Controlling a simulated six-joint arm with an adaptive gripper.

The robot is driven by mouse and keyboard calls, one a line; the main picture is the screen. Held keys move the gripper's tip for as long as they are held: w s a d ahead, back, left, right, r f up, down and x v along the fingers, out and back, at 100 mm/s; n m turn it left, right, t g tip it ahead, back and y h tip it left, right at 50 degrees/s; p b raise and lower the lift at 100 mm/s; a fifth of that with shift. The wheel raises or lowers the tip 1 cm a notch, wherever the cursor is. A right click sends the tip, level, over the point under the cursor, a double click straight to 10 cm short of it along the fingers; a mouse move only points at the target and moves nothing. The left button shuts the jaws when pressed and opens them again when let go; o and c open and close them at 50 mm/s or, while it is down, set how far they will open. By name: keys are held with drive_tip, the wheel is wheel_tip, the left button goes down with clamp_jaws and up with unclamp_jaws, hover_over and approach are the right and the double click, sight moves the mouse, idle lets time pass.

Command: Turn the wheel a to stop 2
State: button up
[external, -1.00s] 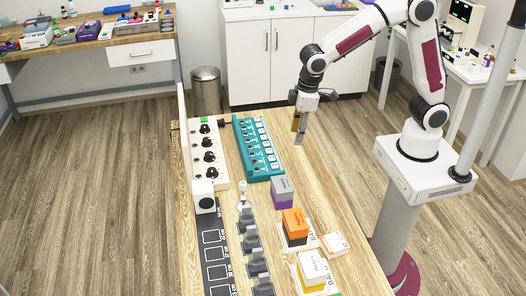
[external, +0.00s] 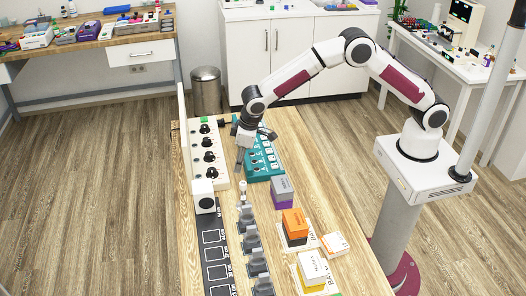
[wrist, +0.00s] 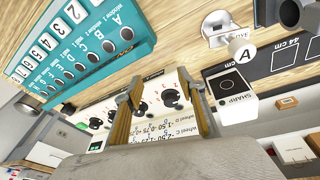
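The white panel (external: 197,160) carries a row of several black wheels (external: 209,157), left of the teal panel in the external view. In the wrist view the wheels (wrist: 170,97) show with small numbers and upside-down print. I cannot tell which wheel is wheel a, nor read its setting. My gripper (external: 246,150) is tilted above the gap between the white and teal panels. In the wrist view its two fingers (wrist: 158,82) are spread apart with nothing between them; the panel and wheels show behind them. Touching cannot be seen. The gripper hides part of the panel.
The teal panel (external: 262,172) with knobs lies right of the white panel. A white box marked SHARP (wrist: 235,95) stands at its near end. A small white stand (external: 242,190), a grey-purple box (external: 282,190) and orange box (external: 295,222) are nearby.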

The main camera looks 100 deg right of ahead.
drive_tip(key=m+t, duration=0.1)
drive_tip(key=t, duration=0.1)
approach(212, 169)
drive_tip(key=shift+w+a+f+m, duration=0.25)
drive_tip(key=shift+f+m, duration=0.05)
drive_tip(key=shift+m, duration=0.2)
drive_tip(key=shift+f, duration=0.15)
drive_tip(key=shift+x, duration=3.75)
drive_tip(key=shift+s+d, duration=0.1)
drive_tip(key=shift+d, duration=0.05)
drive_tip(key=c, duration=1.1)
